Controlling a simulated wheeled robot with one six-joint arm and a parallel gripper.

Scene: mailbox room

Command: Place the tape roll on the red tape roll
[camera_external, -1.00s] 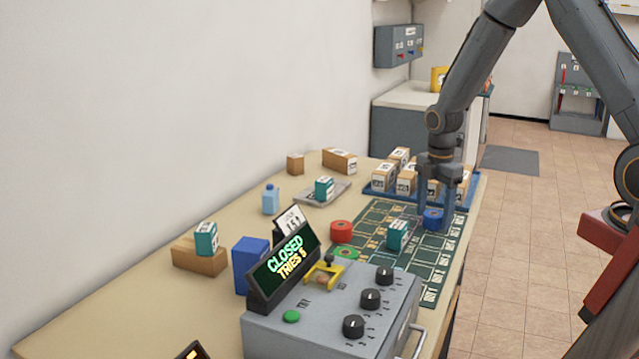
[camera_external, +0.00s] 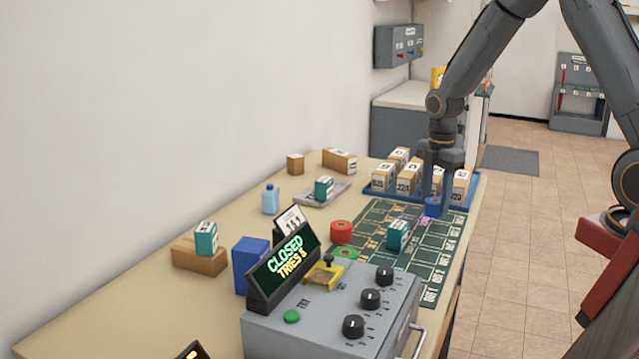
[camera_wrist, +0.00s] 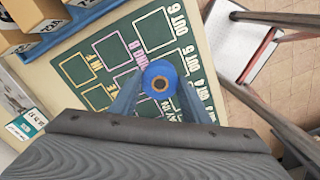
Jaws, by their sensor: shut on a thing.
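A blue tape roll (camera_external: 432,207) is between the fingers of my gripper (camera_external: 433,198), which is shut on it, at the far right part of the green mat. In the wrist view the blue roll (camera_wrist: 160,80) shows its dark centre hole between the two fingertips (camera_wrist: 157,92). It appears to be held slightly above the mat, though the gap is hard to judge. The red tape roll (camera_external: 341,231) stands on the table at the mat's left edge, apart from my gripper. A green tape roll (camera_external: 344,252) lies just in front of it.
A blue tray (camera_external: 378,193) of several boxes stands behind my gripper. A teal box (camera_external: 397,235) sits on the green mat (camera_external: 428,258). The grey control box (camera_external: 335,315) with the CLOSED sign (camera_external: 284,267) is in front.

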